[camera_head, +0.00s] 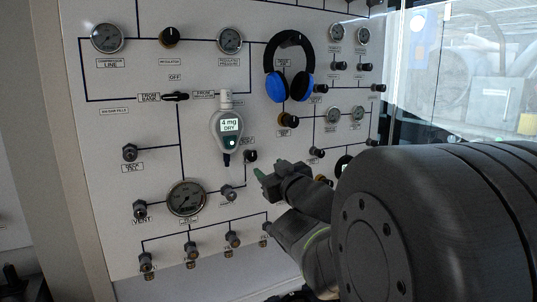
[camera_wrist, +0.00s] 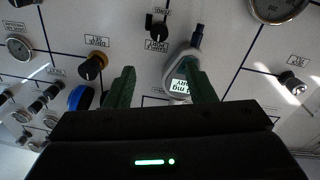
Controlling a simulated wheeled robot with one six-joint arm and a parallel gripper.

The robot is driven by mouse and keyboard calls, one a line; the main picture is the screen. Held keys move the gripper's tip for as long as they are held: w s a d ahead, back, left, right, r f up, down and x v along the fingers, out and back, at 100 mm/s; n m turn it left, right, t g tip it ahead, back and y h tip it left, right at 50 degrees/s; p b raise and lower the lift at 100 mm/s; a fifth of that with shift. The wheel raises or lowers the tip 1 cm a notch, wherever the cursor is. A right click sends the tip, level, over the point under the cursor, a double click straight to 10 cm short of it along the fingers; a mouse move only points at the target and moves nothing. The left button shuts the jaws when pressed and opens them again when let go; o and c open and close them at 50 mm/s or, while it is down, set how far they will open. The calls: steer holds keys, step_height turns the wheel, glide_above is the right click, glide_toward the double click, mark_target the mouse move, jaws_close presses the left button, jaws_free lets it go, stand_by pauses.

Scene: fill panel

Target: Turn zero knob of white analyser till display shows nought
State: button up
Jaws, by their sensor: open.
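The white analyser (camera_head: 216,125) hangs upright on the panel, and its lit display (camera_head: 230,125) reads "4 mg DRY". A dark round part (camera_head: 231,142) with a pale dot sits below the display; I cannot tell whether it is the zero knob. In the wrist view the analyser (camera_wrist: 178,52) appears inverted, its display (camera_wrist: 182,86) partly covered by the right finger. My gripper (camera_head: 262,177) is to the lower right of the analyser, apart from it.
A small black knob (camera_head: 250,156) is close to the analyser's right. Blue-cupped headphones (camera_head: 275,86) hang above right. A large gauge (camera_head: 186,198) and several valves, including one (camera_head: 232,239) at the bottom, stand out from the panel. A window (camera_head: 460,65) is at right.

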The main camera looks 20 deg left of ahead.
mark_target(252, 157)
steer(key=p+x, duration=0.1)
steer(key=x, duration=0.8)
steer(key=p+x, duration=0.1)
steer(key=x, duration=0.3)
steer(key=shift+w+a+f+p, duration=0.15)
steer(key=shift+w+f+p, duration=0.15)
steer(key=shift+w+f, duration=0.1)
steer(key=c, duration=1)
steer(key=shift+b, duration=0.35)
